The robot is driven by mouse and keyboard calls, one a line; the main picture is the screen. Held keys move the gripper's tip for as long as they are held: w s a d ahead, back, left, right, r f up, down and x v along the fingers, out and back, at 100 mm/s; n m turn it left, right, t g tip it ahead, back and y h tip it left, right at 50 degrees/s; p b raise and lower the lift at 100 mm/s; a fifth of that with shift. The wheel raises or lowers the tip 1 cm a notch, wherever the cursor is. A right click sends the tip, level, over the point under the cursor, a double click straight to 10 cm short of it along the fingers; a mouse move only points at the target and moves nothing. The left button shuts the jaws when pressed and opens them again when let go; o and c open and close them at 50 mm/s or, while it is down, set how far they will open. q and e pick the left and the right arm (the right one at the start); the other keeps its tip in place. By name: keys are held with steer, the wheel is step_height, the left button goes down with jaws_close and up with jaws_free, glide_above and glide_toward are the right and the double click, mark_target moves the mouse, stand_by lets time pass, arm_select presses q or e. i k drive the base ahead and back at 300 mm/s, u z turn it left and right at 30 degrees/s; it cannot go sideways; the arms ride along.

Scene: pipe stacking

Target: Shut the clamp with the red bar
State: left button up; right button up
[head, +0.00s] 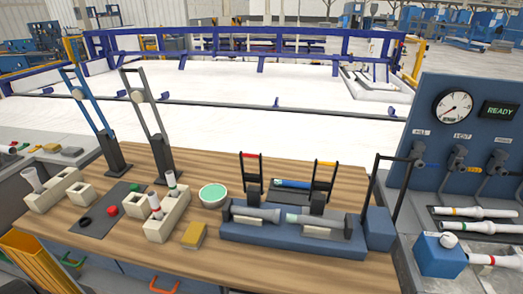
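The clamp with the red bar (251,155) stands at the back left of the blue fixture (285,240) on the wooden table. Its black two-armed handle is raised upright, with the red bar across the top. A grey pipe (255,212) lies in the fixture in front of this clamp. A similar clamp with a yellow-orange bar (325,163) stands to its right, its handle also raised. A second grey pipe (318,221) with a pale green end lies in front of that one. Neither of my grippers is in view.
A green bowl (212,195) and a yellow block (194,235) are left of the fixture. Beige blocks (168,222) hold short pipes farther left. Two tall lever stands (118,160) rise at the back left. A blue gauge panel (465,130) stands at the right.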

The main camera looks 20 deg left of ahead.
mark_target(246, 178)
steer(key=z, duration=0.05)
steer(key=k, duration=0.5)
steer(key=u, duration=1.05)
steer(key=i, duration=0.65)
steer(key=z, duration=0.45)
